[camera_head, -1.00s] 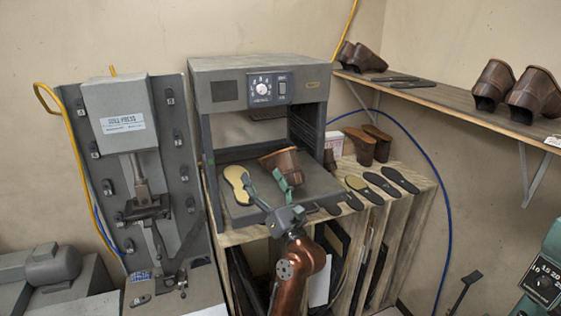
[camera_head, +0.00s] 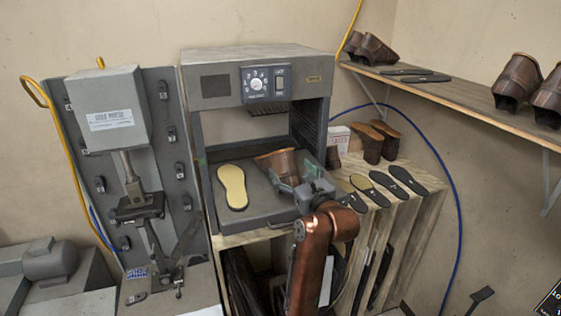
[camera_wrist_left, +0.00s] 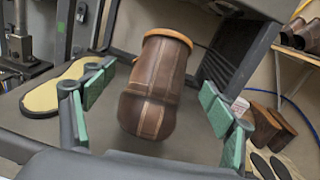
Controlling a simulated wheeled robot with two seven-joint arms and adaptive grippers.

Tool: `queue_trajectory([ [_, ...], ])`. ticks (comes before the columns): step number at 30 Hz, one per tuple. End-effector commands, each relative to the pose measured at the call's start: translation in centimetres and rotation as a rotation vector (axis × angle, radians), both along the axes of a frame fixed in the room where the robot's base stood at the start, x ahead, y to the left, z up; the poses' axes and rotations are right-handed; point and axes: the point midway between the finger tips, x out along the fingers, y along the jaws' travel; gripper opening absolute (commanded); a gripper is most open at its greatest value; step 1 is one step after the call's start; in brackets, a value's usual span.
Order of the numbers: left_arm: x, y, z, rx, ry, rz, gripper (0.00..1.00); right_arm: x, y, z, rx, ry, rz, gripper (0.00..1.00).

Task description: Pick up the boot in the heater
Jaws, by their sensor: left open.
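The brown boot (camera_head: 279,164) lies on the tray (camera_head: 262,211) of the grey heater (camera_head: 258,64). In the left wrist view the boot (camera_wrist_left: 156,88) lies between the two green-padded fingers, with a gap on each side. My left gripper (camera_wrist_left: 152,106) is open around it, reaching in from the front. In the head view the gripper (camera_head: 288,178) covers the lower part of the boot. A yellow sole (camera_head: 232,187) lies on the tray left of the boot. My right gripper is not in view.
The heater's side frames (camera_head: 308,135) stand beside the tray. Right of it, a wooden bench (camera_head: 425,205) holds several dark soles and brown boots (camera_head: 374,140). A wall shelf (camera_head: 450,98) holds more boots. A sole press (camera_head: 113,108) stands left.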

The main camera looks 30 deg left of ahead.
Motion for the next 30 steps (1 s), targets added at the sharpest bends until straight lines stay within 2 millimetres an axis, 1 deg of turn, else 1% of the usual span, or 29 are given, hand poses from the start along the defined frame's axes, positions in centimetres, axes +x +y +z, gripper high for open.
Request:
queue_trajectory([
  [1,0.0,0.0,0.0,0.0,-0.001,0.0,0.78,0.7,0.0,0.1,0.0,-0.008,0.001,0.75],
  [3,0.1,0.2,0.1,0.001,-0.001,0.002,0.78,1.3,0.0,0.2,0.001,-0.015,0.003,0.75],
  [5,0.3,0.7,0.1,0.003,0.001,0.005,0.78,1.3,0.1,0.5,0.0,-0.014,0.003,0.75],
  [8,0.7,1.9,0.2,0.004,0.001,0.01,0.78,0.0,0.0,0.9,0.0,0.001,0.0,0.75],
  [13,1.4,3.7,0.1,0.003,0.001,0.016,0.78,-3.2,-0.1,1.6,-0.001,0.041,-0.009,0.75],
  [15,1.8,4.4,0.0,0.004,0.002,0.017,0.78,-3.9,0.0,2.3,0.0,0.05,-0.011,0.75],
  [17,2.3,5.2,-0.1,0.004,0.003,0.018,0.78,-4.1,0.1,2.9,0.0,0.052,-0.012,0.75],
  [20,3.1,6.2,-0.2,0.005,0.002,0.016,0.78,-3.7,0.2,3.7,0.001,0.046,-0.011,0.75],
  [24,3.9,7.0,-0.4,0.002,0.0,0.012,0.78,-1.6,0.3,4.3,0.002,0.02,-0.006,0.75],
  [27,4.1,7.1,-0.6,0.002,0.0,0.011,0.78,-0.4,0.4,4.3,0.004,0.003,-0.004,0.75],
  [30,4.2,7.0,-0.7,0.001,-0.001,0.01,0.78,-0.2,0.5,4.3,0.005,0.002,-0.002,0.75],
])
